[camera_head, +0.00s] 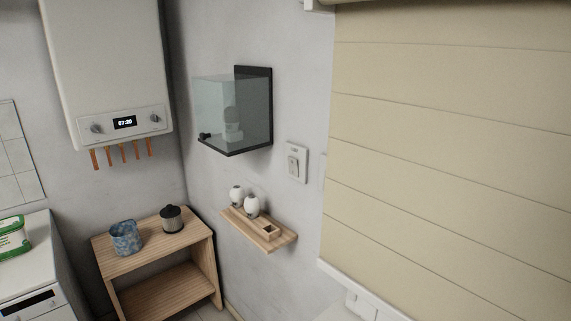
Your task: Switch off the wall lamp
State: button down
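The wall lamp (254,108) appears to be the glass-sided box with a black back plate and black base on the wall near the middle. A pale, rounded bulb-like shape (232,124) shows through its glass, with no clear glow. A small dark knob-like part (205,136) sits at its lower left edge. A white wall plate (296,162) with a small raised part, like a switch, is on the wall right of and below the lamp. My gripper is not in view.
A small wooden shelf (279,243) below the lamp holds two white rounded objects. A white boiler (108,65) hangs at left; a beige blind (450,150) covers the right.

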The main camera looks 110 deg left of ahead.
aim_at(294, 170)
jog(key=k+j+u, duration=0.1)
jog(key=u, duration=3.4)
jog(key=i+l+u, duration=0.15)
jog(key=i, duration=0.2)
jog(key=i+l+u, duration=0.15)
jog(key=i, duration=0.2)
jog(key=i+l, duration=0.1)
